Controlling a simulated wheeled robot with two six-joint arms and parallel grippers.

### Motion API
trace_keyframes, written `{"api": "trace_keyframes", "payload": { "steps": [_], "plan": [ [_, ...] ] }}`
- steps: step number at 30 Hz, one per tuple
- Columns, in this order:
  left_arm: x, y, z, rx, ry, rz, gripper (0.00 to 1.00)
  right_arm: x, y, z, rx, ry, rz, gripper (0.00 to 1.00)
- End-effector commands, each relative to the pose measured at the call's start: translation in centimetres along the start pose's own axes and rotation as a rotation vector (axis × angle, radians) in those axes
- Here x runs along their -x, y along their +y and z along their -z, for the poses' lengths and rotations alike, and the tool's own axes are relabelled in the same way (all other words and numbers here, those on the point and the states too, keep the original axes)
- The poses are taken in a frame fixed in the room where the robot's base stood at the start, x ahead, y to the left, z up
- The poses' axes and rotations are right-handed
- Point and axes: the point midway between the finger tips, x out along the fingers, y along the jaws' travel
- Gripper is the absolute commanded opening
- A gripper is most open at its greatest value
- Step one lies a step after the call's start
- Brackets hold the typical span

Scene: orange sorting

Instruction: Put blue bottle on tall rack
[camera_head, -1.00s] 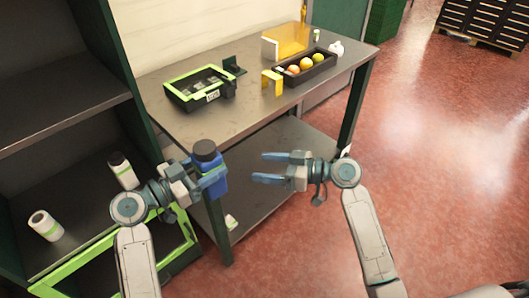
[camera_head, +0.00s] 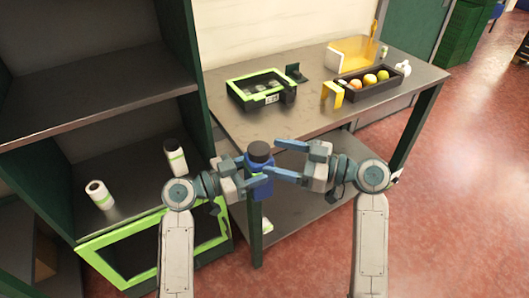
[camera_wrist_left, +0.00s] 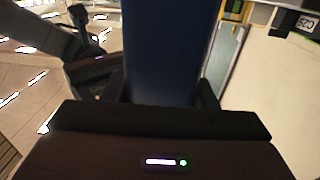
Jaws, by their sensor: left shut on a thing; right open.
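The blue bottle (camera_head: 259,186) has a black cap and stands upright in my left gripper (camera_head: 256,182), held in the air in front of the table. In the left wrist view the bottle (camera_wrist_left: 168,50) fills the middle between the fingers. My right gripper (camera_head: 287,160) is open, its fingers pointing left close beside the bottle's right side; I cannot tell whether they touch it. The tall rack (camera_head: 190,75) is the dark green shelf unit at left, with grey shelves. Its upper shelf (camera_head: 85,90) is bare in view.
Two white containers, one (camera_head: 100,194) lying at left and one dark-capped (camera_head: 175,157), are on the rack's lower shelf. A green-edged frame (camera_head: 150,250) is below them. The table (camera_head: 225,120) holds a green-black box (camera_head: 262,90) and a dark tray (camera_head: 390,86) of fruit.

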Motion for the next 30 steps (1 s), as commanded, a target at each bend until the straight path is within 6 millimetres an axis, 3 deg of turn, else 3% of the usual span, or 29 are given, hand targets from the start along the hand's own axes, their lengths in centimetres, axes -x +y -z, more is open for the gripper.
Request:
{"api": "trace_keyframes", "payload": {
  "steps": [9,21,30],
  "plan": [
    [0.0,0.0,0.1,-0.001,0.001,0.0,0.21,-3.7,0.0,0.1,-0.001,0.002,0.001,0.72],
    [0.0,0.0,0.1,-0.001,0.001,0.0,0.21,-4.2,0.0,0.0,0.001,-0.001,0.0,0.72],
    [0.0,0.0,0.1,0.0,0.001,0.001,0.21,-4.2,-0.1,0.0,-0.001,0.0,0.003,0.15]
  ]
}}
